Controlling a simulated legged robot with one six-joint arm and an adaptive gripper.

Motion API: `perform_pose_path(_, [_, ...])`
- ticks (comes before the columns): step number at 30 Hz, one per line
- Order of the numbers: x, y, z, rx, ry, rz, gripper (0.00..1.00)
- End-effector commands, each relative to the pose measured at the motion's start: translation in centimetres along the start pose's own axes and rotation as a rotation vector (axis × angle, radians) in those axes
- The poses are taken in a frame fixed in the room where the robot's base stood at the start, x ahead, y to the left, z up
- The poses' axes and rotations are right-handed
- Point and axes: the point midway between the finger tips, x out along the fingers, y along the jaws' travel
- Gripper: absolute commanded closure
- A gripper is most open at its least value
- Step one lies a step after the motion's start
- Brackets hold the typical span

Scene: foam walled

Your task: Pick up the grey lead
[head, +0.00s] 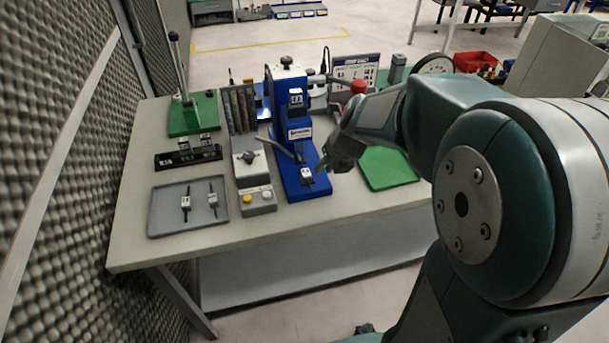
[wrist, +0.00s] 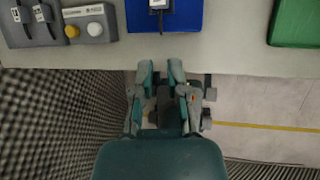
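Two small leads with pale connector bodies and dark ends lie in the grey tray (head: 165,222), a left one (head: 185,204) and a right one (head: 212,199). A third similar piece (head: 307,176) sits on the blue press base (head: 293,190); it also shows at the top of the wrist view (wrist: 158,4). I cannot tell by colour which is the grey lead. My gripper (wrist: 160,70) is open and empty, its fingers apart.
A grey control box (head: 258,200) with yellow and white buttons stands between tray and press. A black rack (head: 187,157) and green lever press (head: 193,112) stand behind the tray. A green mat (head: 387,168) lies right. A foam wall (head: 60,150) borders the left.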

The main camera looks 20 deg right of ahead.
Motion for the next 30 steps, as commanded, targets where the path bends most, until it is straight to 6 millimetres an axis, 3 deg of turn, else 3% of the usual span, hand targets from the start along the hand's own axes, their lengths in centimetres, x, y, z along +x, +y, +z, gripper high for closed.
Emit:
perform_pose_path(9, [4.7, 0.4, -0.1, 0.003, 0.004, -0.003, 0.82])
perform_pose_path(16, [6.5, 0.4, 0.0, 0.002, 0.003, -0.004, 0.82])
perform_pose_path(22, [9.5, 0.5, 0.1, 0.002, 0.003, -0.003, 0.82])
perform_pose_path(30, [10.8, 0.5, 0.1, 0.000, -0.002, -0.004, 0.82])
